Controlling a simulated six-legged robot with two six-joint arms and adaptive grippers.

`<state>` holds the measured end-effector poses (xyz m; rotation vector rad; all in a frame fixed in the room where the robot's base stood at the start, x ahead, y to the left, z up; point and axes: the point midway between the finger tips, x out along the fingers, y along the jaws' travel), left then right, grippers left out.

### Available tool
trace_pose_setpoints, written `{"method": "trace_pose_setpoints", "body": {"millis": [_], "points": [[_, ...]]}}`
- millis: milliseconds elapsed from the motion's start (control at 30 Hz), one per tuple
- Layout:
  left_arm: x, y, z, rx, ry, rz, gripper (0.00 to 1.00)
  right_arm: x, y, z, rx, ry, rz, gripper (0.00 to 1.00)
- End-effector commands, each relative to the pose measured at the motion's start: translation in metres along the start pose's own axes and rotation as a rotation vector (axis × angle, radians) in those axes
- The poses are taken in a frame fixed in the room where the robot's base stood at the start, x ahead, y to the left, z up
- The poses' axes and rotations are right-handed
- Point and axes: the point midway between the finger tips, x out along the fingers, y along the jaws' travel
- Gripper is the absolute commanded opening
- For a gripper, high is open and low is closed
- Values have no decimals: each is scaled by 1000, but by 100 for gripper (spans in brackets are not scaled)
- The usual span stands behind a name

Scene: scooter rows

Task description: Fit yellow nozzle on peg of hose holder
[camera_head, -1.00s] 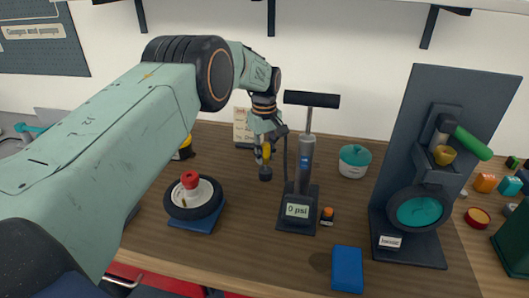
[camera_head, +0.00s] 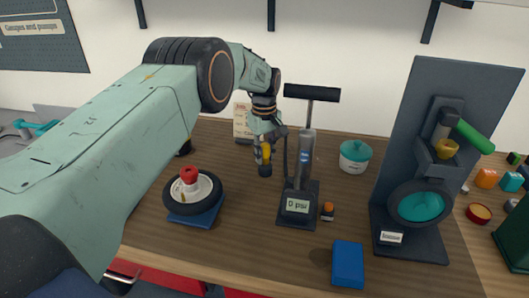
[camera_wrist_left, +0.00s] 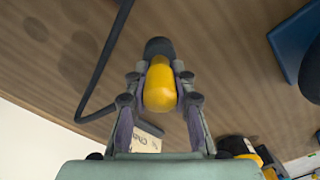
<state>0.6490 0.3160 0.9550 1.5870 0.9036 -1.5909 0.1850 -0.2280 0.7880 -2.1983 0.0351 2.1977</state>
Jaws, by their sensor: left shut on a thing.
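The yellow nozzle (camera_head: 266,155) with a dark end is in my left gripper (camera_head: 262,148), just left of the pump in the head view. In the left wrist view, the nozzle (camera_wrist_left: 160,86) sits between the two fingers of the left gripper (camera_wrist_left: 160,92), its dark tip pointing away from the palm. The nozzle is held above the table. The grey floor pump (camera_head: 303,165) stands upright with a black T-handle and a dark hose (camera_head: 285,150) at its left side. I cannot make out the holder's peg. My right gripper is not in view.
A small wheel (camera_head: 204,207) on a blue block lies to the left. A blue box (camera_head: 347,265) is near the front edge. A small orange-topped item (camera_head: 328,209) is beside the pump.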

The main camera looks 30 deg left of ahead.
Motion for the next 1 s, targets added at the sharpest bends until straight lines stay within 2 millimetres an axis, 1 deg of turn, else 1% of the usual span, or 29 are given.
{"method": "trace_pose_setpoints", "body": {"millis": [333, 600, 633, 933, 1000], "points": [[8, 0, 0, 0, 0, 0, 0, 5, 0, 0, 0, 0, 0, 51], [8, 0, 0, 0, 0, 1, 0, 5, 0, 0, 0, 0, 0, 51], [8, 0, 0, 0, 0, 1, 25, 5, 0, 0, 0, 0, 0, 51], [8, 0, 0, 0, 0, 0, 50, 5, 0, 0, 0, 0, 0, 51], [8, 0, 0, 0, 0, 0, 50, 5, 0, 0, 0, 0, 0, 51]]}}
